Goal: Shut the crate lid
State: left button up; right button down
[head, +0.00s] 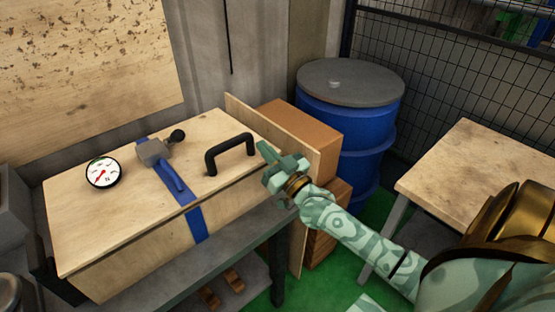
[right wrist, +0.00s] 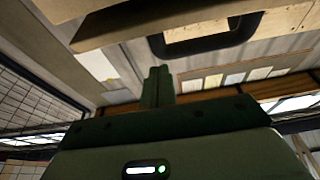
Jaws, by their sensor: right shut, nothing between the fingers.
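The wooden crate (head: 145,258) sits on a grey bench at the left in the head view. Its pale plywood lid (head: 105,222) lies over the top, and I see no clear gap along its front edge. A black handle (head: 229,153) stands on the lid's right part and also shows in the right wrist view (right wrist: 215,42). My right gripper (head: 268,157) is shut and empty, just right of the handle by the crate's right end; I cannot tell if it touches the crate. Its fingers show together in the right wrist view (right wrist: 157,86). My left gripper is out of view.
A round gauge (head: 103,172), a lever clamp (head: 157,155) and a blue strap are on the lid. A thin upright board (head: 312,170) and brown boxes (head: 300,128) stand beyond its right end. A blue drum (head: 352,120) is behind; a wooden table (head: 470,175) is at right.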

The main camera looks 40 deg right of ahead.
jog(key=shift+s+f+b, duration=0.2)
jog(key=shift+f+b, duration=0.3)
jog(key=shift+f, duration=1.35)
